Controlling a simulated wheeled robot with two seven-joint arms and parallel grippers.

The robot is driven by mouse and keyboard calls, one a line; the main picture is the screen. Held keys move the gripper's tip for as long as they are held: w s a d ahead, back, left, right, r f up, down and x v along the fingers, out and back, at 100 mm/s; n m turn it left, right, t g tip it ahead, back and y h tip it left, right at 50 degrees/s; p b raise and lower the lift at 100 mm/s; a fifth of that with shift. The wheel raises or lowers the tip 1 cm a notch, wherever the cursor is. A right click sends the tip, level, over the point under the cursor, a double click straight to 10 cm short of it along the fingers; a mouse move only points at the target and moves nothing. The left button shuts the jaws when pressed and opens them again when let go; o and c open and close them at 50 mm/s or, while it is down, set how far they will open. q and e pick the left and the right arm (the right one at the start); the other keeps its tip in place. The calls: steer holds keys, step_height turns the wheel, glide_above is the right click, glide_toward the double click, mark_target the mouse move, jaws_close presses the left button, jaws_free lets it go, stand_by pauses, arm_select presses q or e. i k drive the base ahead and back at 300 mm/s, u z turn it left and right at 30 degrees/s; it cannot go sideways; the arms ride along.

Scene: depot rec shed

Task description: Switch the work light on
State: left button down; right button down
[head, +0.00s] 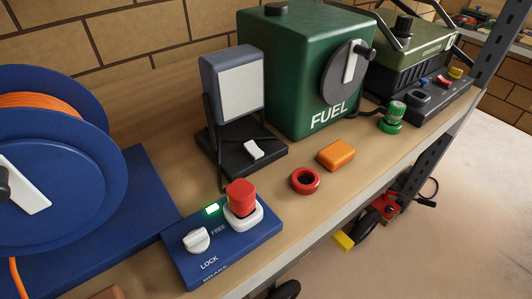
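The work light (238,88) stands upright on the shelf, left of the green fuel box. It has a blue-grey housing with a flat pale grey panel facing forward, and the panel shows no clear glow. Its black base (230,160) carries a white rocker switch (253,150) at the front. I cannot tell which way the rocker is set. Neither of my grippers is in view, and nothing touches the light or its switch.
A blue box (195,270) with a white knob, lit green indicator and red button sits in front. A red ring (305,180) and orange block (336,155) lie to the right. A blue cable reel (60,150) stands left; the green FUEL box (300,75) stands behind.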

mark_target(250, 146)
steer(key=k, duration=0.5)
steer(key=z, duration=1.75)
steer(key=i, duration=2.05)
steer(key=u, duration=2.7)
